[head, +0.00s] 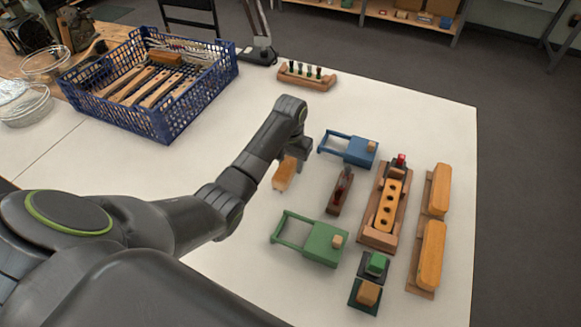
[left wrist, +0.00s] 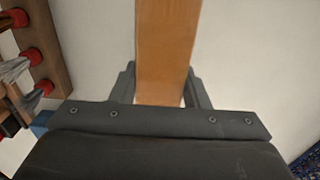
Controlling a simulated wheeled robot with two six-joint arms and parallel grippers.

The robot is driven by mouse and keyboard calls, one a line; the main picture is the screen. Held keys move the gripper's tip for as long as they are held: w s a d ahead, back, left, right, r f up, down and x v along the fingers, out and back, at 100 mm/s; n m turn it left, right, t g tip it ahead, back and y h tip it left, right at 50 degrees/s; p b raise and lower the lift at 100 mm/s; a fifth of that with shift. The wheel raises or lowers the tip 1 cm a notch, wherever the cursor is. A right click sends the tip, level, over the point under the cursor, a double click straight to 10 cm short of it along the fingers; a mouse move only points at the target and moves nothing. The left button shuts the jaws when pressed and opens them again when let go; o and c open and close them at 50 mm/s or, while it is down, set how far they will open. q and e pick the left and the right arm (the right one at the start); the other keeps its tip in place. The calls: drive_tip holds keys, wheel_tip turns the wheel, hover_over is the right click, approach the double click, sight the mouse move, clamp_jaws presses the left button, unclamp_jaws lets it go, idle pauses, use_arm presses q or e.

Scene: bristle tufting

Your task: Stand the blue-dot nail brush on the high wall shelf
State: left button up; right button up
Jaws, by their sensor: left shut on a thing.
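My left gripper (head: 294,156) is over the middle of the white table and is shut on an orange-brown wooden block (head: 286,175). In the left wrist view the block (left wrist: 166,45) runs between the two fingers and out of the top of the picture. No bristles and no blue dot show on it, so I cannot tell whether it is the blue-dot nail brush. Part of it is hidden by the gripper. No high wall shelf is in view. My right gripper is not in view.
A blue basket (head: 160,125) of wooden handles stands at the left. Near the gripper are a blue frame (head: 349,149), a green frame (head: 323,243), a dark red stand (head: 340,192) and a holed wooden block (head: 390,204). A rack of tufts (head: 307,80) stands behind.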

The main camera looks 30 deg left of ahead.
use_arm(q)
drive_tip(key=shift+f, duration=1.2)
drive_tip(key=o, duration=1.1)
drive_tip(key=shift+f, duration=0.1)
